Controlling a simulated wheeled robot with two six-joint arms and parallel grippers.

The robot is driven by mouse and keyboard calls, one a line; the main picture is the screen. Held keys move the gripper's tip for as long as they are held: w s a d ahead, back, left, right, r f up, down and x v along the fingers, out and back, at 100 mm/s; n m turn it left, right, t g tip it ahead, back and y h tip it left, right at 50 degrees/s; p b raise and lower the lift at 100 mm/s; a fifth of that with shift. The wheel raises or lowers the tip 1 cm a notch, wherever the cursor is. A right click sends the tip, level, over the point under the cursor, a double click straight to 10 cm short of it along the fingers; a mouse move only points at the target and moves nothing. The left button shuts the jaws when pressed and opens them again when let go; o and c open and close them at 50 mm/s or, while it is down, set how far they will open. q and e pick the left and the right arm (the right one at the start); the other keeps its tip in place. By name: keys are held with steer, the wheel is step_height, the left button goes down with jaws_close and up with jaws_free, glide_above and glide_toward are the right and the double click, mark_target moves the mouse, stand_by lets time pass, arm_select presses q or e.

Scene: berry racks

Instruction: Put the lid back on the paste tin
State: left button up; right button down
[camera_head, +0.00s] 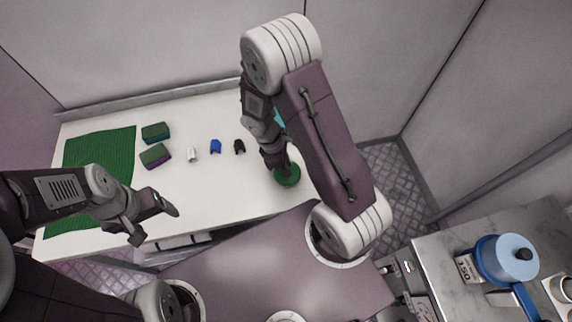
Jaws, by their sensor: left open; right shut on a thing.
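A green round thing (288,180), which looks like the lid, is at the right front of the white table. My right gripper (281,166) is right over it, pointing down and shut on it. The gripper hides its middle, and I cannot tell whether it touches the table or what is under it. A teal thing (279,118) shows partly behind my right arm; I cannot tell whether it is the paste tin. My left gripper (154,222) is open and empty near the table's front edge, far left of the green thing.
A green mat (105,152) covers the table's left. Two sponge-like blocks (155,132) (155,156) and small white (192,154), blue (215,146) and black (239,146) things stand mid-table. A blue pot (507,258) is on the right counter (445,262). The table's front middle is clear.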

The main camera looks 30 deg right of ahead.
stand_by(0.4)
steer(key=c, duration=1.2)
jaws_free()
steer(key=shift+o, duration=0.5)
steer(key=o, duration=0.4)
step_height(320, 180, up, 7)
steer(key=p, duration=0.7)
